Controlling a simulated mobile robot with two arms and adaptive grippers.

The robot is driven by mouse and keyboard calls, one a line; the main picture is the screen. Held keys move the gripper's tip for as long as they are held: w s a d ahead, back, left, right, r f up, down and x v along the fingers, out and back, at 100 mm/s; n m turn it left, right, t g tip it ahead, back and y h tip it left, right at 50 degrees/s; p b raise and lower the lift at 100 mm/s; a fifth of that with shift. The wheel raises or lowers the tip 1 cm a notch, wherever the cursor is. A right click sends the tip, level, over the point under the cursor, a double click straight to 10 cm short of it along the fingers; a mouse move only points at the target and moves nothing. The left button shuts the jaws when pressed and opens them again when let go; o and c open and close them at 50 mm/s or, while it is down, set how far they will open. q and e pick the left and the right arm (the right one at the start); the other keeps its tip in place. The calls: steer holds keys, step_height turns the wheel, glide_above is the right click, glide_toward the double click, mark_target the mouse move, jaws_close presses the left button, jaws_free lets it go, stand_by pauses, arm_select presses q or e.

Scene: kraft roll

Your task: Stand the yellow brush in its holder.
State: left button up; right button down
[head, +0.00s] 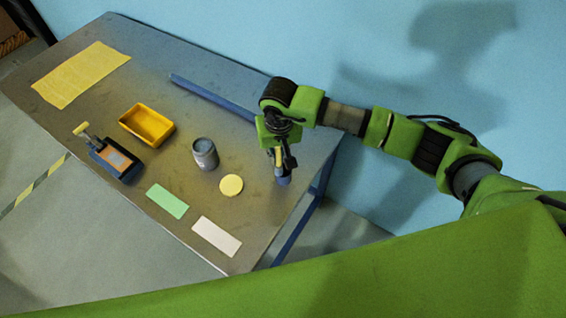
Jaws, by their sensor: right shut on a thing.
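My right gripper (281,160) is over the right part of the metal table, pointing down. It is shut on the yellow brush (278,157); a small yellow part shows between the dark fingers, and the rest is mostly hidden by them. A blue piece (283,181) shows just below the fingertips; I cannot tell whether it belongs to the brush. A grey round cup (205,153), open at the top, stands upright to the left of the gripper and looks like the holder. It is apart from the gripper. My left gripper is out of view.

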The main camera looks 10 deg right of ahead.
steer(key=f, duration=0.1)
steer(key=d+f+b, duration=0.1)
steer(key=f, duration=0.1)
steer(key=f+b, duration=0.1)
steer(key=shift+d+f, duration=0.35)
steer(key=shift+w+f, duration=0.2)
steer(key=shift+f, duration=0.1)
steer(key=shift+w, duration=0.15)
steer(key=shift+r, duration=0.1)
steer(key=shift+b, duration=0.5)
steer(key=shift+f+b, duration=0.35)
steer(key=shift+f, duration=0.1)
steer(key=shift+s, duration=0.2)
